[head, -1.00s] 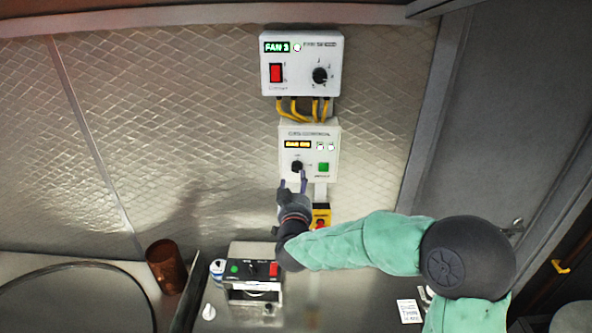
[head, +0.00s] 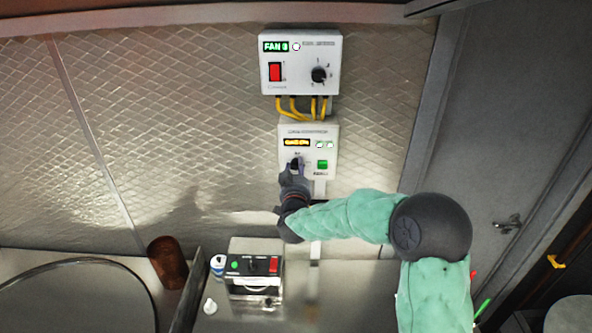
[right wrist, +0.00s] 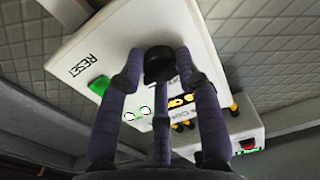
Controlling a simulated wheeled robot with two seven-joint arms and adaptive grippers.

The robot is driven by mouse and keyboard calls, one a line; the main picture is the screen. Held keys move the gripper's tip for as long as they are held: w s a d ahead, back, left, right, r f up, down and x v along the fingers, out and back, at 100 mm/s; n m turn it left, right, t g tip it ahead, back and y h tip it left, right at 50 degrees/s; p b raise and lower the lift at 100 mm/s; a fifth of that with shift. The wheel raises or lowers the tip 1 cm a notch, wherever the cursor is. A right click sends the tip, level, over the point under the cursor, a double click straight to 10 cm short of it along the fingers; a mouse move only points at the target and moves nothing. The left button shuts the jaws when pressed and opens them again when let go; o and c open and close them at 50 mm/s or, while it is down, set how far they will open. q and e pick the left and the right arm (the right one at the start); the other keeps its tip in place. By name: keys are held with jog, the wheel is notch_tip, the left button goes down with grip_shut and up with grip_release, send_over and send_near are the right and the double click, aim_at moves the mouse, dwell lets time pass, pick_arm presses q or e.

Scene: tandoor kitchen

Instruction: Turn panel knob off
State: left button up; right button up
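The lower white control panel (head: 330,135) is fixed to the wall, with a lit amber display (head: 297,142) and a green button (head: 322,165). Its black knob (head: 295,163) is partly hidden by my right gripper (head: 295,170). In the right wrist view the knob (right wrist: 158,64) sits between the fingertips of my right gripper (right wrist: 159,68), which appear to touch its sides. The knob's pointer direction is hidden. My left gripper is not in view.
An upper panel (head: 300,50) reading FAN has a red switch and a black dial, with yellow cables below. A small switch box (head: 254,268), a can (head: 218,265) and a copper cup (head: 167,262) stand on the counter below.

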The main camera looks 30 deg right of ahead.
jog(key=shift+f, duration=0.1)
jog(key=shift+c, duration=1)
jog(key=shift+n, duration=0.3)
jog(key=n, duration=0.3)
jog(key=shift+p, duration=0.3)
jog(key=n+p, duration=0.1)
jog(key=n, duration=0.3)
jog(key=shift+n, duration=0.4)
jog(key=n+p, duration=0.2)
jog(key=n, duration=0.3)
jog(key=shift+n+p, duration=0.85)
jog(key=shift+n, duration=1.45)
